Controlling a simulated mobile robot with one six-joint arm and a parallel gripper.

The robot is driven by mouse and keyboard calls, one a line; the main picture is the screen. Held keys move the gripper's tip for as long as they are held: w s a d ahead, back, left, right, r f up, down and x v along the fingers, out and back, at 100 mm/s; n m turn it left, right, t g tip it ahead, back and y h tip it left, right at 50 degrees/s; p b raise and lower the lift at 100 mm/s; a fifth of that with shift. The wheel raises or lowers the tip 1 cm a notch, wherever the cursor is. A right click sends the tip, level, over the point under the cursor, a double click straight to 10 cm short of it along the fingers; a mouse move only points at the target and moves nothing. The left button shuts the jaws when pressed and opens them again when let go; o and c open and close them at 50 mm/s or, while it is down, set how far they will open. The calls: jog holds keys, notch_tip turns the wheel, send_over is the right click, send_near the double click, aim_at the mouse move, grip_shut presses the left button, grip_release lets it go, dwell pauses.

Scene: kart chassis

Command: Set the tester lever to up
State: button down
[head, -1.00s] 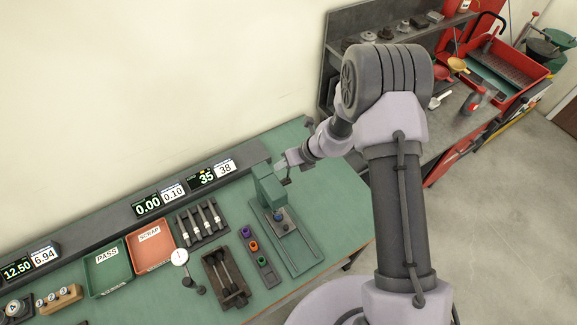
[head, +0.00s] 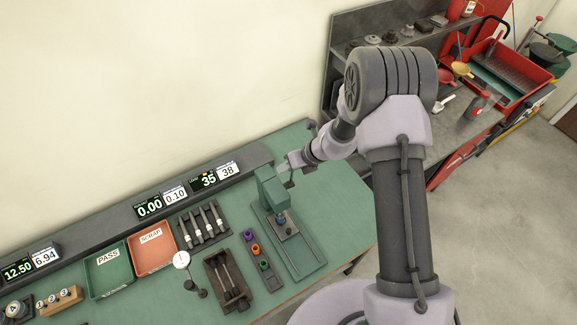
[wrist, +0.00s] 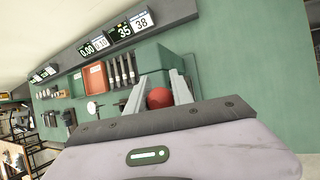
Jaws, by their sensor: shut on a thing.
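The tester is a green press-like stand (head: 272,190) on the bench, with a blue and grey part (head: 282,219) under its head. My gripper (head: 285,168) is at the upper right side of the tester head. In the wrist view, my gripper (wrist: 159,92) is shut on the red ball knob (wrist: 159,98) of the tester lever, with one finger on each side. The green tester body (wrist: 158,82) shows just behind the knob. The lever's rod is hidden, so its angle cannot be told.
Digital displays (head: 210,181) line the ledge behind the bench. Left of the tester are a rack of grey tools (head: 204,224), a red SCRAP tray (head: 152,264) and a green PASS tray (head: 108,284). The bench right of the tester is clear.

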jog(key=shift+s+d+f, duration=0.1)
jog(key=shift+s+f, duration=0.25)
dwell(0.3)
jog(key=c, duration=1.2)
grip_release()
jog(key=shift+c, duration=0.2)
jog(key=shift+o, duration=0.6)
jog(key=shift+w, duration=0.25)
jog(key=shift+r, duration=0.15)
jog(key=v, duration=1.7)
jog(key=shift+r+p, duration=0.2)
jog(key=shift+p, duration=0.25)
jog(key=shift+c, duration=0.2)
